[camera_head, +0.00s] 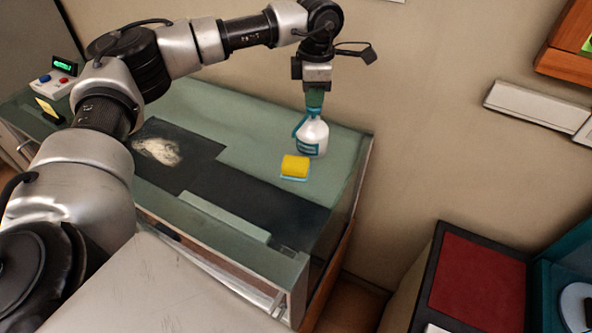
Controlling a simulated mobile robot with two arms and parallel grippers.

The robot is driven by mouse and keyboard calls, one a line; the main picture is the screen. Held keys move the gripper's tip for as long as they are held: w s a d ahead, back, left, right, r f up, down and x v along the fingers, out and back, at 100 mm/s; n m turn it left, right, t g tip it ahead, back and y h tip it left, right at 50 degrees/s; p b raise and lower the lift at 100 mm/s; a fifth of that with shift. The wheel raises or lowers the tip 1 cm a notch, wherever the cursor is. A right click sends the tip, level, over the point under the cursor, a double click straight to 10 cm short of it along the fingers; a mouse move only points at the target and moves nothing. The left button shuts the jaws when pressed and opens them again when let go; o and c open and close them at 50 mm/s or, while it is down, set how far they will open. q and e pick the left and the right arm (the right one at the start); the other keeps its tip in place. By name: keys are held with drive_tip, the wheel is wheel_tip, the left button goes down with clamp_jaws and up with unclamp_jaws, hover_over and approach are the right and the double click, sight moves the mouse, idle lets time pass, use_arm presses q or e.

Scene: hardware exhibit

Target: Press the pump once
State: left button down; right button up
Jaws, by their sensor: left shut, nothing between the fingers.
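A white bottle (313,138) with a teal pump top and a teal label stands upright near the back right of the glass-topped display case (262,117). My left gripper (315,100) points straight down over the bottle, right at its pump head. It is shut with nothing held. The gripper hides most of the pump head, so I cannot tell whether it touches the pump or how far down the pump is. My right gripper is out of view.
A yellow sponge (295,166) on a small light-blue holder lies just in front of the bottle. A box with red and blue buttons (51,84) and a small green display (65,66) are at the far left. A red-topped cabinet (478,285) stands lower right.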

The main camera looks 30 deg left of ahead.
use_arm(q)
drive_tip(key=shift+f, duration=0.4)
drive_tip(key=shift+r+p, duration=1)
drive_tip(key=shift+r, duration=0.9)
wheel_tip(320, 180, up, 6)
drive_tip(key=p, duration=0.3)
drive_tip(key=shift+f, duration=0.1)
